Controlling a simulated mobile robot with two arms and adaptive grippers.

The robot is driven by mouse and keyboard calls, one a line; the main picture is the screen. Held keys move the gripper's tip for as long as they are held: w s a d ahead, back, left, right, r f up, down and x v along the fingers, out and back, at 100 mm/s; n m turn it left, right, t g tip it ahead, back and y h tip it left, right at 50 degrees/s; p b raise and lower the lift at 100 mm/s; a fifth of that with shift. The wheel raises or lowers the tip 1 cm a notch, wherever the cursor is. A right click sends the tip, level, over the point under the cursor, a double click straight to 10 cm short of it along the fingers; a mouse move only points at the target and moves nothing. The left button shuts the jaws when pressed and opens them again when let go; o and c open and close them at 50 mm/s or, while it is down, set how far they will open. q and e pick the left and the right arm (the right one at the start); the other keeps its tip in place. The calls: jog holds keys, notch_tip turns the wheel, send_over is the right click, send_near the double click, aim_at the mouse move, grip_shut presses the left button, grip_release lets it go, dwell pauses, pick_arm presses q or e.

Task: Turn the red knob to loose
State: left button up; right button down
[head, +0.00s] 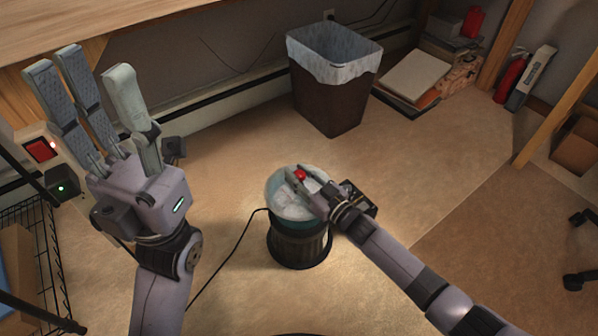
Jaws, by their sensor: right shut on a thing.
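The red knob (300,174) shows on top of a round, dark-sided container with a pale top (286,205), which stands on the floor. My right gripper (302,177) reaches in from the right and is shut on the red knob, with its fingers on either side of it. The fingers hide part of the knob and of the pale top. My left gripper (95,90) is raised at the left, well apart from the container. Its fingers are spread open and hold nothing.
A brown waste bin (330,103) with a white liner stands behind the container. A black cable (225,262) runs along the floor to the container's left side. Books (413,78) and a red extinguisher (511,77) stand at the back right. Floor around the container is mostly clear.

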jog(key=c, duration=1.2)
grip_release()
jog(key=shift+s+d, duration=0.15)
jog(key=shift+d, duration=0.05)
jog(key=v, duration=1.1)
jog(key=shift+s+d, duration=0.2)
jog(key=shift+d, duration=0.05)
